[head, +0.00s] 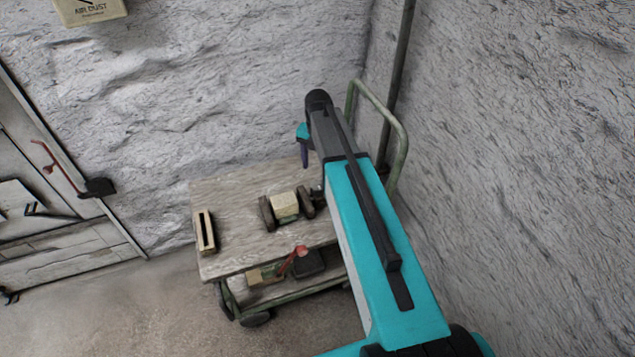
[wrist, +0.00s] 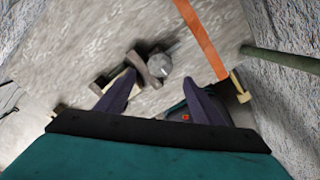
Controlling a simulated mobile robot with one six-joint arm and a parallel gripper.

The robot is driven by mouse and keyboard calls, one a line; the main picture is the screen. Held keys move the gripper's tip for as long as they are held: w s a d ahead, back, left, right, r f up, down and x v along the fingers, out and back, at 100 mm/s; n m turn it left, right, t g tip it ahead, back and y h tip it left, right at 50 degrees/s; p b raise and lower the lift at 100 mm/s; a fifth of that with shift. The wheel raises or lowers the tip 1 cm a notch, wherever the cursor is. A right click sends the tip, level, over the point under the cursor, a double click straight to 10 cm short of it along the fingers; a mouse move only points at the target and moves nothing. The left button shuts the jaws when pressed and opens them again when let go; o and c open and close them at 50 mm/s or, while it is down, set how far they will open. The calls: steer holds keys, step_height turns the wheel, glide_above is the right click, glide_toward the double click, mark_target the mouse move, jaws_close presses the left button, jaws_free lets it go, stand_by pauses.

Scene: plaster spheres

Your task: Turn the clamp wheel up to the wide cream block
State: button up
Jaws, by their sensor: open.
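The wide cream block (head: 285,206) sits on the cart top between two dark upright jaws of the clamp (head: 267,213). I cannot tell whether the right jaw touches the block. The clamp wheel appears in the wrist view as a round grey knob (wrist: 160,66) beside the near jaw; in the head view my arm partly hides that end. My gripper (wrist: 155,88) has two purple fingers spread apart with nothing held between them. In the head view one finger (head: 304,156) shows above the cart's back part, up from the clamp.
A slotted cream piece (head: 204,232) stands at the cart top's left edge (head: 194,205). A green handle rail (head: 402,150) rises at the right, near the rough wall. A red lever (head: 291,262) and a dark box (head: 309,263) are on the lower shelf. An orange bar (wrist: 203,40) crosses the wrist view.

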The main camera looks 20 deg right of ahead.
mark_target(318, 184)
steer(key=shift+f+p, duration=1.2)
steer(key=shift+f, duration=3.5)
steer(key=c, duration=1)
